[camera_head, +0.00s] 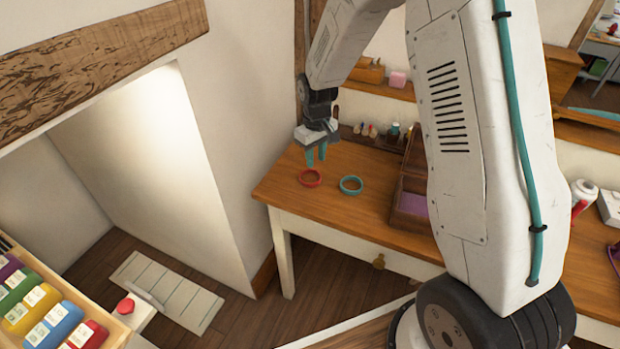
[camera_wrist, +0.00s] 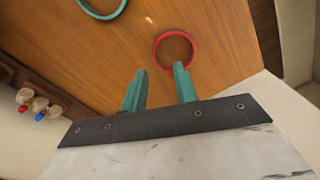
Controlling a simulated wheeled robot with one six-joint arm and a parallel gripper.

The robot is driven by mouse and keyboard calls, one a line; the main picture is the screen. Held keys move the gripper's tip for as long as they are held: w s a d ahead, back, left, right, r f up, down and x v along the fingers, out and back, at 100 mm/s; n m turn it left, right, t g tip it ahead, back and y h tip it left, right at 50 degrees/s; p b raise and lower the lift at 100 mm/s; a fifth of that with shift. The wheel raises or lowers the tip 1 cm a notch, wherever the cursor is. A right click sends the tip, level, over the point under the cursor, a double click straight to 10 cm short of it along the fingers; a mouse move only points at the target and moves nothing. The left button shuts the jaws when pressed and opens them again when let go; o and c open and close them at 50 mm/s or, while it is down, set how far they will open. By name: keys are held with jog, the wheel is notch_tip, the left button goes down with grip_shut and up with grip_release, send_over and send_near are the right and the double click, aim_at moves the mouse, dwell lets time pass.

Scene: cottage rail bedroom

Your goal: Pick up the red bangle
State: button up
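The red bangle (camera_head: 301,178) lies flat on the wooden table top (camera_head: 270,187), near its left end. A teal bangle (camera_head: 342,187) lies to its right, apart from it. My gripper (camera_head: 316,157) is above the table, just behind the red bangle, with its teal fingers pointing down. In the wrist view my gripper (camera_wrist: 158,80) has its two fingers spread with nothing between them. The red bangle (camera_wrist: 155,53) shows there just beyond the right fingertip, and the tip overlaps its near rim. The teal bangle (camera_wrist: 82,4) is partly cut off at the top.
A wooden box with a purple lining (camera_head: 412,203) stands right of the bangles. Small bottles (camera_head: 394,131) and pegs line the back edge by the wall. The table top around both bangles is clear.

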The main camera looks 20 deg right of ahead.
aim_at(318, 172)
jog(key=f, duration=0.5)
jog(key=shift+w+d, duration=0.1)
jog(key=shift+d, duration=0.25)
grip_shut()
jog(key=shift+r, duration=0.2)
